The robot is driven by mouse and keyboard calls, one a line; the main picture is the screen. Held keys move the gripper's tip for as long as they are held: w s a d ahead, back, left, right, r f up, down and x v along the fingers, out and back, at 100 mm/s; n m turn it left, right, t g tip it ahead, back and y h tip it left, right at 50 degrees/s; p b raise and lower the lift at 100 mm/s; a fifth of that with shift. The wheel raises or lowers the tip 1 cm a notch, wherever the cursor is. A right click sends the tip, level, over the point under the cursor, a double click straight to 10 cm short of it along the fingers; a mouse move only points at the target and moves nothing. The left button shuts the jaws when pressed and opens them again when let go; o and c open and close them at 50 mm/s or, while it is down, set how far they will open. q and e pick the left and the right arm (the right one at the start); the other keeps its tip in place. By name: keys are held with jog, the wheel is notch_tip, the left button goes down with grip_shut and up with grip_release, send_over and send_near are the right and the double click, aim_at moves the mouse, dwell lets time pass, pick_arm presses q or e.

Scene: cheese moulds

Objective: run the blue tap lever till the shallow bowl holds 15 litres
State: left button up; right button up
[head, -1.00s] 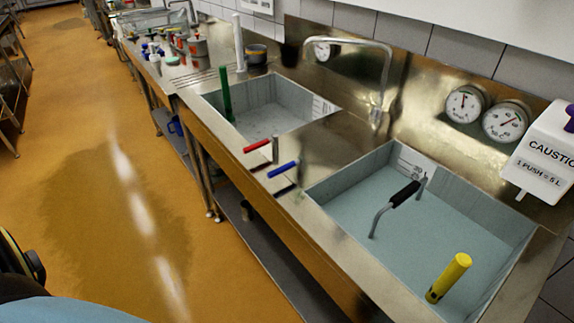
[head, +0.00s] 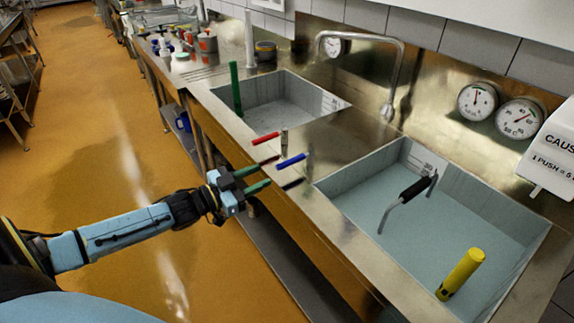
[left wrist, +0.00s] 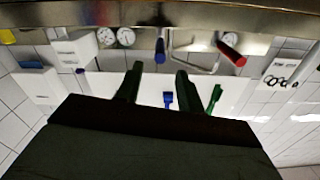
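The blue tap lever (head: 291,160) stands on the counter's front strip between two sink bowls, beside the red lever (head: 265,138). In the left wrist view the blue lever (left wrist: 160,50) appears just beyond the fingers. My left gripper (head: 273,171) is open and empty, just in front of the counter edge near the levers, apart from the blue one. The near bowl (head: 331,193) has a pale blue-grey surface inside; the far bowl (head: 325,95) looks grey and empty. I cannot tell which is the shallow one. The spout (head: 390,85) curves down behind the strip between them. My right gripper is out of view.
A yellow standpipe (head: 462,273) and a black-handled crank (head: 412,190) stand in the near bowl. A green standpipe (head: 236,88) stands in the far bowl. Two dials (head: 478,101) and a caustic dispenser (head: 557,150) hang on the back wall. The floor in front is clear.

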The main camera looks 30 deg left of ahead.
aim_at(287, 166)
pick_arm(q)
jog(key=b+x, duration=0.1)
jog(key=x, duration=0.8)
jog(key=shift+w+d, duration=0.1)
jog(key=shift+w, duration=0.3)
jog(key=shift+c, duration=0.5)
grip_shut()
